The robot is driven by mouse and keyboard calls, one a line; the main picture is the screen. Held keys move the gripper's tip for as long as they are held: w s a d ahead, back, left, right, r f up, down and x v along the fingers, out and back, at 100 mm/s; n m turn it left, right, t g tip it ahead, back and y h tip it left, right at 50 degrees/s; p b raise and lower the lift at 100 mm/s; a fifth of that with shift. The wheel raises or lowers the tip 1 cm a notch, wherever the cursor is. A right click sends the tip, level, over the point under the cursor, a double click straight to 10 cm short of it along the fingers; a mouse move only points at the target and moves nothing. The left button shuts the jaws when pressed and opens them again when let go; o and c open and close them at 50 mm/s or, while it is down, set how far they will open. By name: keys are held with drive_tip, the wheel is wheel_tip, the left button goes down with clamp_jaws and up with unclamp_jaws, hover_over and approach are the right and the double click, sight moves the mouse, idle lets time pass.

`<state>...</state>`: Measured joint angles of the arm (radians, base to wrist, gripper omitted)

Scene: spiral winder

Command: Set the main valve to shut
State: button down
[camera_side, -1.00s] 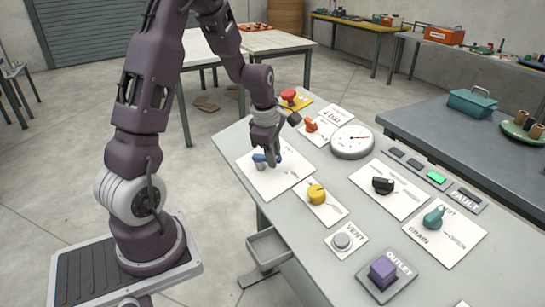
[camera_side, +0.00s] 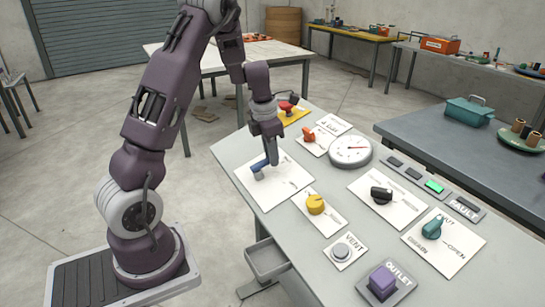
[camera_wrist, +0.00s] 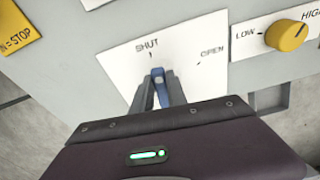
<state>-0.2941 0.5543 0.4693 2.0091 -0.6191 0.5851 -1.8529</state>
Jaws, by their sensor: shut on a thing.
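The main valve is a blue lever handle (camera_side: 259,165) on a white plate (camera_side: 271,190) at the left end of the grey panel table. In the wrist view the plate (camera_wrist: 118,58) reads SHUT at top centre and OPEN to the right. My gripper (camera_wrist: 161,92) is shut on the blue handle (camera_wrist: 158,84), one finger on each side. The handle's tip points up at the tick under SHUT. In the side view my gripper (camera_side: 271,158) reaches down onto the handle from above, and its fingers partly hide it.
A yellow knob (camera_side: 315,204) sits just right of the valve plate. A red button (camera_side: 287,107), an orange knob (camera_side: 309,134) and a round gauge (camera_side: 350,151) stand behind it. A black knob (camera_side: 381,194), teal handle (camera_side: 432,228) and purple block (camera_side: 382,280) lie farther right.

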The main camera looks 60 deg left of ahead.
drive_tip(key=shift+w+a+r+n, duration=0.1)
drive_tip(key=shift+a+n, duration=0.15)
drive_tip(key=shift+n, duration=0.25)
drive_tip(key=shift+a, duration=0.1)
drive_tip(key=c, duration=1.3)
unclamp_jaws()
drive_tip(key=r, duration=0.2)
drive_tip(key=s+r, duration=0.1)
drive_tip(key=r, duration=0.4)
drive_tip(key=shift+s, duration=0.15)
